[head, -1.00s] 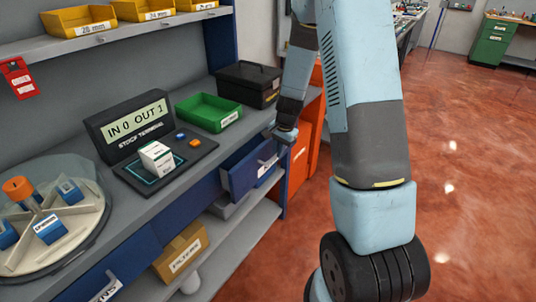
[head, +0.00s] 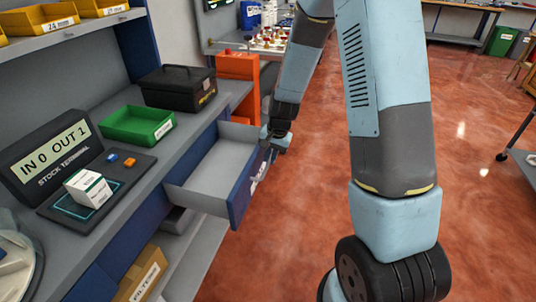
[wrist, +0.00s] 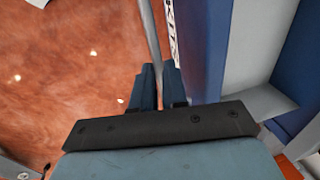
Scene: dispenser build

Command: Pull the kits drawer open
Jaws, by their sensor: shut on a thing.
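The kits drawer (head: 215,172) is a blue-fronted drawer with a grey inside, under the workbench. It stands well out from the bench in the head view, and the part of its inside that shows is empty. In the wrist view its blue front (wrist: 200,50) carries a white label (wrist: 171,32) reading KITS, partly cut off. A grey bar handle (wrist: 149,45) runs along that front. My gripper (wrist: 157,85) is shut on the handle, its fingers around the bar. In the head view my gripper (head: 268,150) is at the drawer front, with the fingertips mostly hidden.
On the bench stand a stock terminal (head: 55,155) reading IN 0 OUT 1, a white box (head: 88,188), a green tray (head: 137,125) and a black case (head: 178,88). A cardboard box (head: 142,275) sits on the shelf below. The red floor (head: 290,230) beside the drawer is clear.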

